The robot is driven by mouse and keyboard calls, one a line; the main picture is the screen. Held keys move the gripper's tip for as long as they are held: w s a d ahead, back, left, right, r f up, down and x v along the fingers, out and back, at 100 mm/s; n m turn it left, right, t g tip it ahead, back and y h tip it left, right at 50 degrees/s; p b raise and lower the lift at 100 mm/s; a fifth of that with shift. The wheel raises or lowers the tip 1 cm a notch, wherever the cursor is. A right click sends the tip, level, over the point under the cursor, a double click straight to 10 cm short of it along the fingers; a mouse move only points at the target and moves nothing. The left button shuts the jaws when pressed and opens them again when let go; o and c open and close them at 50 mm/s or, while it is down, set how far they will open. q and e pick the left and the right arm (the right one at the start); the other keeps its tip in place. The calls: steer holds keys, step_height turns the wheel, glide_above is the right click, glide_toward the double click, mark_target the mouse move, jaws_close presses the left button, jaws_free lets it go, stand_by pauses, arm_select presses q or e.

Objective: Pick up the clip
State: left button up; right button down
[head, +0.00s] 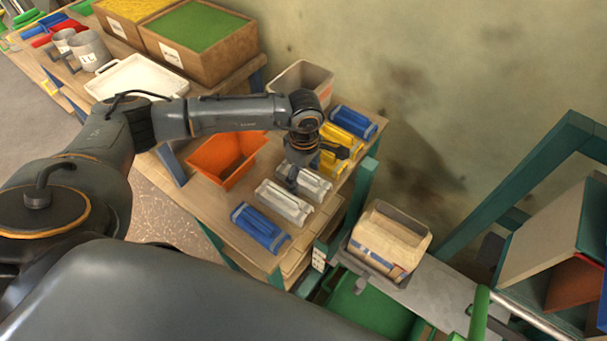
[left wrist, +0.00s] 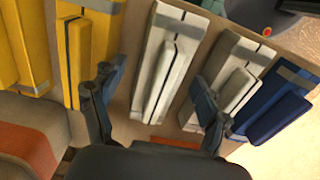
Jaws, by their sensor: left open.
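Several clips lie in a row on the wooden table. They are a far blue clip (head: 352,122), yellow clips (head: 341,139), a white clip (head: 307,186), a second white clip (head: 283,203) and a near blue clip (head: 259,229). My left gripper (head: 312,166) is above the row, near the yellow and white clips. In the left wrist view its fingers (left wrist: 160,88) are open and spread to either side of one white clip (left wrist: 166,65), with nothing held. The other white clip (left wrist: 226,85) lies by the right finger. My right gripper is not in view.
An orange bin (head: 222,160) stands left of the clips, and a beige bin (head: 302,79) behind them. A white tray (head: 133,78) and crates (head: 200,43) are farther left. A bucket (head: 390,243) and green frame (head: 540,172) stand to the right.

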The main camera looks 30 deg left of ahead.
arm_select(q)
steer(key=c, duration=1.3)
steer(key=shift+o, duration=0.2)
steer(key=shift+r, duration=0.1)
